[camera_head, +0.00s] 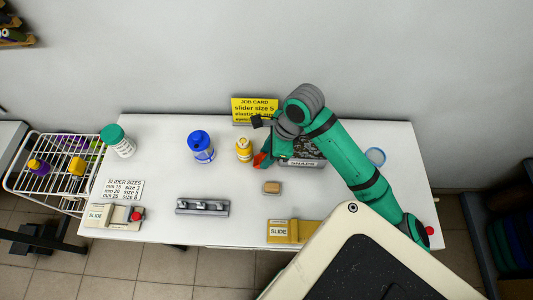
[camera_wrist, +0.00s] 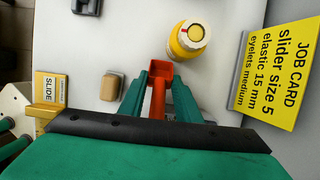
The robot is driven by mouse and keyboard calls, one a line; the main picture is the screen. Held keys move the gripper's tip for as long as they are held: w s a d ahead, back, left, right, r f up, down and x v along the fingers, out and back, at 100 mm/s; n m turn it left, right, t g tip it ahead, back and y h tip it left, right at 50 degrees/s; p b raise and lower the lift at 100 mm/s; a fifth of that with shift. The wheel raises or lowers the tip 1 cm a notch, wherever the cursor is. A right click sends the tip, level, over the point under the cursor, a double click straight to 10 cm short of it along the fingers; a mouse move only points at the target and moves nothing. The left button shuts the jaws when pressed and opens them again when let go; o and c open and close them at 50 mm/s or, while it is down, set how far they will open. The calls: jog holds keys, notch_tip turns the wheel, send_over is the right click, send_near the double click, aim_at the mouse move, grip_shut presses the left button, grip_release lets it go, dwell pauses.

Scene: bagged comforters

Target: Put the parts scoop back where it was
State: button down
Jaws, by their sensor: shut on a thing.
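The parts scoop (camera_wrist: 159,88) is orange-red, with a small open square head and a straight handle. In the wrist view my gripper (camera_wrist: 160,98) has its two green fingers closed on the scoop's handle, with the head sticking out beyond the fingertips. In the head view the scoop (camera_head: 260,159) shows as a small red patch at the end of my gripper (camera_head: 266,150), over the table just right of the yellow bottle. A grey bin labelled SNAPS (camera_head: 304,163) is partly hidden behind my arm. Whether the scoop touches the table is unclear.
The yellow bottle (camera_head: 244,150) stands close to the scoop; it also shows in the wrist view (camera_wrist: 187,39). A yellow job card (camera_head: 254,108) stands behind. A tan block (camera_head: 271,187) lies in front. A blue ring (camera_head: 375,156) is at right. The table's (camera_head: 230,230) front middle is clear.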

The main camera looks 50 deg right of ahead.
jog(key=shift+f, duration=0.1)
jog(key=c, duration=1.4)
grip_release()
jog(key=shift+c, duration=0.2)
jog(key=shift+o, duration=0.7)
jog(key=shift+s+d, duration=0.1)
jog(key=shift+s, duration=0.05)
